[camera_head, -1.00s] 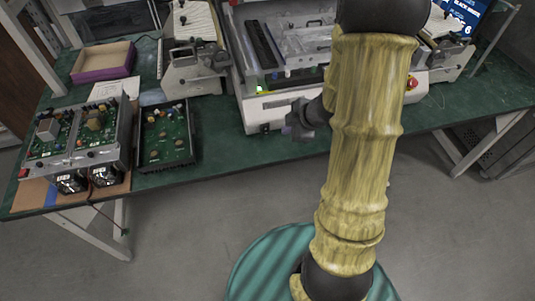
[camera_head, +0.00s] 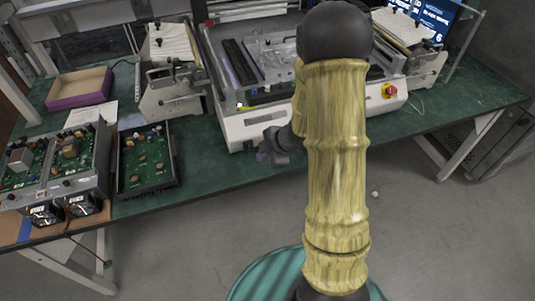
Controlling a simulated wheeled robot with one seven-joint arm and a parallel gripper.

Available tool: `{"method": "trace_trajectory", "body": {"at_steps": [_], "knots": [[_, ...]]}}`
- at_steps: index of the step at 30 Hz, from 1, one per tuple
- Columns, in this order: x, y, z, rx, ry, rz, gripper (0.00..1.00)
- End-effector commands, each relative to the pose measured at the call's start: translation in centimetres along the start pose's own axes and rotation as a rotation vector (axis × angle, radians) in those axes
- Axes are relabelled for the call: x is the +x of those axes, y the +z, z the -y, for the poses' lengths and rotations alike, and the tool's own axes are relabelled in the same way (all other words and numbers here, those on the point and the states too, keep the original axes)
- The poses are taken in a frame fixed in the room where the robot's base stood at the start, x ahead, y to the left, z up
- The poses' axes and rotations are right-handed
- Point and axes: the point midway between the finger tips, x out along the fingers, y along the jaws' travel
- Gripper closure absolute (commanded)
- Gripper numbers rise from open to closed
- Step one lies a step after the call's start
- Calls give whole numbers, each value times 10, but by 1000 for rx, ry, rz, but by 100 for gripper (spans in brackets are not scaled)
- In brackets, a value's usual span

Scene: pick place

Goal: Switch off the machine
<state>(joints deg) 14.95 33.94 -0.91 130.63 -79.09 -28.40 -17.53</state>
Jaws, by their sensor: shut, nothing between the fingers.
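The machine (camera_head: 245,128) is a white bench unit on the green table, partly hidden behind my arm. A red emergency-type button (camera_head: 389,90) on a yellow base sits on its front right, to the right of my arm. A small green light (camera_head: 240,105) shows at its front left. My gripper (camera_head: 266,154) is just left of my arm, in front of the machine's lower front edge. It is small and dark in this view, shut and empty, and well to the left of the red button. Whether it touches the machine cannot be told.
Circuit boards in metal frames (camera_head: 147,160) lie on the table's left. A purple-edged box (camera_head: 80,89) stands behind them. A grey fixture (camera_head: 172,75) stands left of the machine, and a monitor (camera_head: 430,15) at the back right. The green table (camera_head: 465,95) is clear at the right.

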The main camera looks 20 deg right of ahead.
Motion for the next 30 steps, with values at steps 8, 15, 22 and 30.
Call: {"method": "trace_trajectory", "body": {"at_steps": [8, 15, 22, 30], "knots": [[43, 5, -8, 6, 4, 4, 100], [58, 8, -31, 9, 5, 4, 100], [63, 3, -33, 1, 0, 1, 100], [64, 4, -33, -1, 5, 0, 100]]}}
